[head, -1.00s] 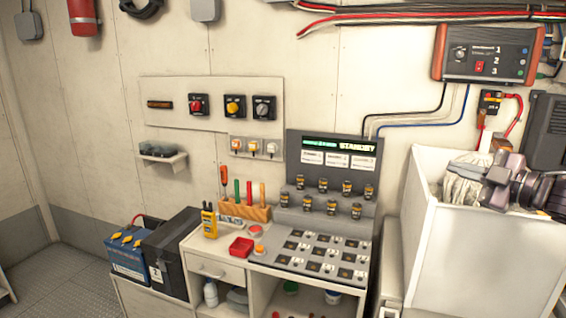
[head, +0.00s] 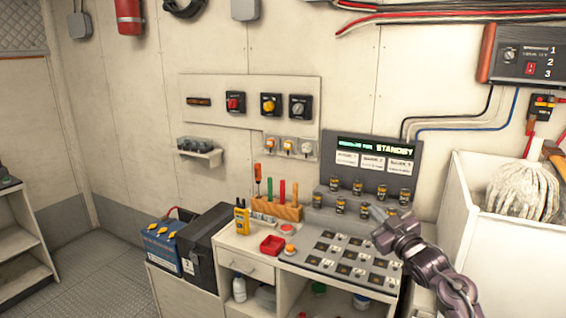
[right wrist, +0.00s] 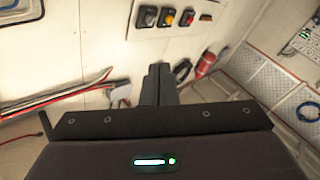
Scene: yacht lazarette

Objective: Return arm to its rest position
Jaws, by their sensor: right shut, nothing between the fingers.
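My right gripper (head: 376,212) is in front of the grey console's right side, with its arm coming in from the lower right. Its dark fingers (right wrist: 160,84) show together in the right wrist view, shut with nothing between them. It hides part of the console and its lower row of small yellow-and-black items. My left gripper is not in view.
A white bin (head: 470,245) with a mop head (head: 522,190) stands at right. Floor is clear at left.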

